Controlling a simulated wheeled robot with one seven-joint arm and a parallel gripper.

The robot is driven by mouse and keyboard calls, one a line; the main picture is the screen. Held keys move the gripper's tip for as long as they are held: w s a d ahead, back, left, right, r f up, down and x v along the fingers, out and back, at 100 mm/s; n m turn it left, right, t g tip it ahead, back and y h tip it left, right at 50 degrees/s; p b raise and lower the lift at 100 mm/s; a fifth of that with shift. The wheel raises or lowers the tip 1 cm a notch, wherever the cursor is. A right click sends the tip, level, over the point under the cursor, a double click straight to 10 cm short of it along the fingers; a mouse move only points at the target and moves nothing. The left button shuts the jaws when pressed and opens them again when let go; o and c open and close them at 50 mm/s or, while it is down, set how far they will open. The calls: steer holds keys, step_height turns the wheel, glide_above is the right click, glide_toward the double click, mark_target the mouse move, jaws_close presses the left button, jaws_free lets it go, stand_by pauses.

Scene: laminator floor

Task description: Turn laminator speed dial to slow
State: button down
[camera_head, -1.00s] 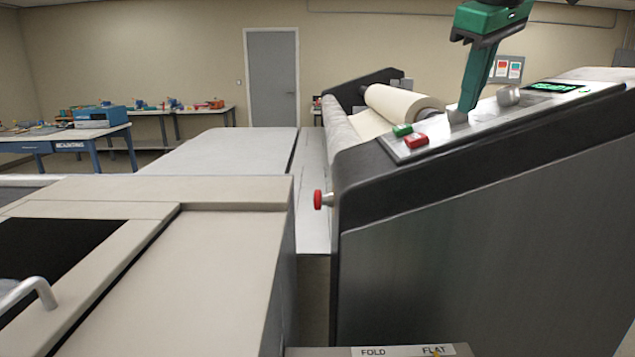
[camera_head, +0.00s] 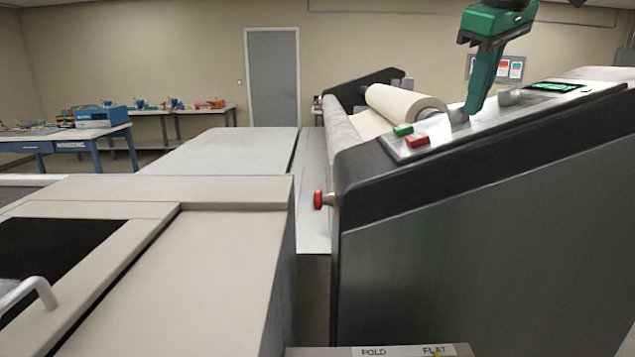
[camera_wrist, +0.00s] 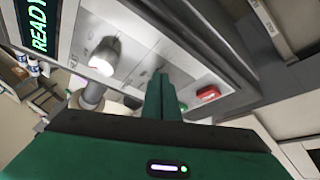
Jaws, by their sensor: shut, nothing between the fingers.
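My green gripper (camera_head: 473,108) points down at the laminator's sloped control panel (camera_head: 440,136). Its fingers are shut with nothing between them. The fingertips are right at a small silver piece (camera_head: 458,117) on the panel; whether they touch it I cannot tell. A rounded silver knob (camera_head: 510,97) sits farther right, near the green-lit display (camera_head: 556,87). In the wrist view the knob (camera_wrist: 104,56) stands left of my shut fingers (camera_wrist: 160,85), clear of them. The display (camera_wrist: 38,25) reads "READY". No slow or fast markings can be read, so which piece is the speed dial is unclear.
A green button (camera_head: 403,130) and a red button (camera_head: 417,141) sit on the panel left of my gripper. A red knob (camera_head: 318,199) sticks out of the machine's front side. A film roll (camera_head: 400,103) lies behind the panel. A beige cabinet (camera_head: 230,260) fills the lower left.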

steer(key=shift+w+d+r, duration=0.2)
steer(key=shift+w, duration=0.05)
steer(key=shift+s, duration=0.1)
steer(key=shift+s+d+r, duration=0.15)
steer(key=shift+s, duration=0.1)
steer(key=r, duration=0.2)
steer(key=a+r, duration=0.2)
steer(key=r, duration=0.1)
steer(key=shift+w+r, duration=0.1)
steer(key=shift+r, duration=0.2)
stand_by(0.3)
